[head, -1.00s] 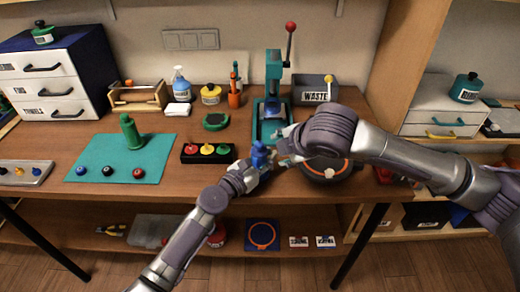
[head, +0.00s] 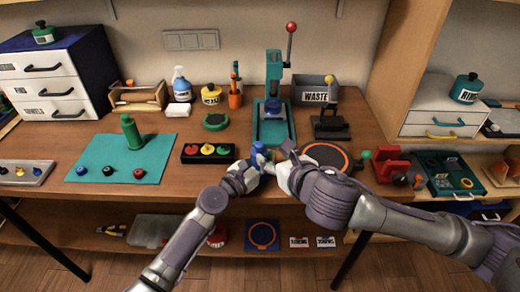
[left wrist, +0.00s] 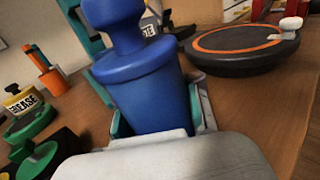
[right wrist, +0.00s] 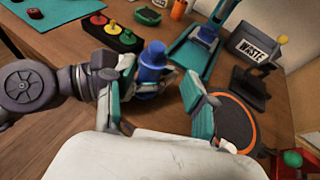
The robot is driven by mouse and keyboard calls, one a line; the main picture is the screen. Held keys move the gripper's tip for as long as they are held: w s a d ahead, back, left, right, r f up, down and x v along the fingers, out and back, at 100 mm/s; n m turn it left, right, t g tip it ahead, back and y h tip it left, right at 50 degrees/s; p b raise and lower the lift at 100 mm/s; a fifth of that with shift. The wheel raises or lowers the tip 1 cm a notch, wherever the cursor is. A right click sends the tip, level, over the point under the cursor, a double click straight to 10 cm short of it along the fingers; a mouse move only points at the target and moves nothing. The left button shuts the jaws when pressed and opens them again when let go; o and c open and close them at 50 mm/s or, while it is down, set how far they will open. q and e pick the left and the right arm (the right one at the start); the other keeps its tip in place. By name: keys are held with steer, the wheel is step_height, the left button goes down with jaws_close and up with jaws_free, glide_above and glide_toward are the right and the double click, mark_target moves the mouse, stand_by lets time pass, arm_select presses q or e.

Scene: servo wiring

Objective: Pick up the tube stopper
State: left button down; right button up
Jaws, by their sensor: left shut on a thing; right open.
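A blue stopper-shaped piece (head: 258,149), with a tapered body, a wide collar and a narrower top, is upright in my left gripper (head: 252,164). In the left wrist view the blue piece (left wrist: 137,75) fills the space between the fingers of my left gripper (left wrist: 158,112). My right gripper (head: 279,158) is open, just right of the blue piece. In the right wrist view its fingers (right wrist: 158,82) stand apart, with the blue piece (right wrist: 152,62) between and beyond them; I cannot tell whether they touch it. A green piece of similar shape (head: 131,131) stands on the teal mat (head: 160,150).
Behind my grippers stands a teal press (head: 273,112). A round black pad with an orange ring (head: 328,154) lies right of them, and a black button box (head: 207,153) lies left. A grey WASTE bin (head: 312,84) and a black stand (head: 331,128) are at the back right.

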mark_target(262, 145)
steer(key=x, duration=0.7)
steer(key=shift+w+a+r, duration=0.25)
steer(key=shift+r, duration=0.1)
steer(key=shift+w+a+f, duration=0.2)
steer(key=shift+w, duration=0.2)
steer(key=c, duration=0.9)
